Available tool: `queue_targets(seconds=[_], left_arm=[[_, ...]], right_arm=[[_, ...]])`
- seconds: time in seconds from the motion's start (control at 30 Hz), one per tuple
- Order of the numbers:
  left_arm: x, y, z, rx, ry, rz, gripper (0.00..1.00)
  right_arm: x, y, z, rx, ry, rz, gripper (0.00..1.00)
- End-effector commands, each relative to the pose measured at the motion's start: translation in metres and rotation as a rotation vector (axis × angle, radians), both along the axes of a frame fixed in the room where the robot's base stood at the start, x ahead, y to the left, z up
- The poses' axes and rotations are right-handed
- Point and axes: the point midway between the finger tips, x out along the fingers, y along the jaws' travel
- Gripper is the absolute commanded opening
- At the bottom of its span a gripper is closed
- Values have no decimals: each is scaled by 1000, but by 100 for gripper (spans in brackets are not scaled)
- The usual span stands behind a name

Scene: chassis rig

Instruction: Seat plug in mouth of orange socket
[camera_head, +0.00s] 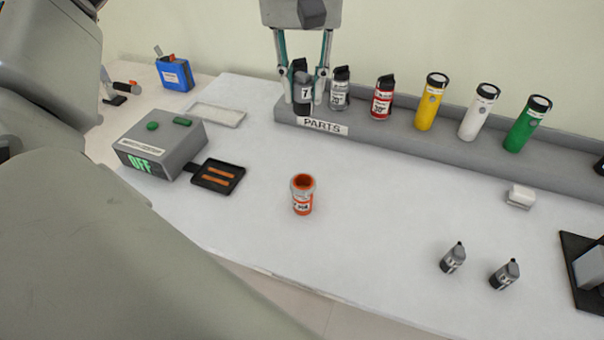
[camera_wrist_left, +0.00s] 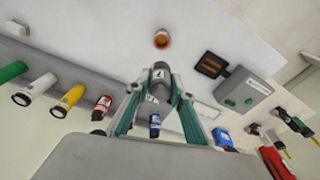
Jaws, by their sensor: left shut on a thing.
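The orange socket (camera_head: 302,199) stands upright on the white table, its round mouth open at the top and empty. It also shows in the left wrist view (camera_wrist_left: 161,40). My left gripper (camera_head: 303,97) points down at the left end of the PARTS rack, behind the socket. It is shut on a dark grey piece marked 7 (camera_head: 304,92), apparently the plug, which also shows between the fingers in the left wrist view (camera_wrist_left: 159,74). I cannot tell whether this piece is clear of the rack. My right gripper is not in view.
The grey rack (camera_head: 322,129) holds a silver can, a red can and yellow, white and green flashlights. A grey OFF box (camera_head: 162,146) and black pad (camera_head: 218,176) stand left of the socket. Two small grey bottles (camera_head: 453,259) stand front right. The table around the socket is clear.

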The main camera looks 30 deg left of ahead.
Motion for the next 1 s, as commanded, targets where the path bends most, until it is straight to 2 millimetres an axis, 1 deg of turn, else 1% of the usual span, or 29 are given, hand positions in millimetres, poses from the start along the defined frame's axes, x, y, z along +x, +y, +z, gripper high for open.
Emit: queue_targets(seconds=[0.03, 0.1, 0.4, 0.5, 0.6, 0.77, 0.87, 1.0], left_arm=[[-1, 0, -17, 0, 7, -3, 0], [-1, 1, -34, 1, 7, -1, 0], [-1, 0, -105, 0, 7, -3, 0], [-1, 0, -123, -1, 4, -2, 0], [0, 0, -134, 0, 2, -2, 0], [0, 0, -142, 0, 1, -2, 0], [-1, 0, -153, 0, 5, -2, 0], [-1, 0, -173, 0, 5, -3, 0]], right_arm=[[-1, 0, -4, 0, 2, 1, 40], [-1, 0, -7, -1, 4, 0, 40], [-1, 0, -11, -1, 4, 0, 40], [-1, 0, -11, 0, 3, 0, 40], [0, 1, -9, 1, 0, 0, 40], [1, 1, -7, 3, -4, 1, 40], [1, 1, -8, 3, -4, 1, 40], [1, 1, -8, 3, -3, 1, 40]])
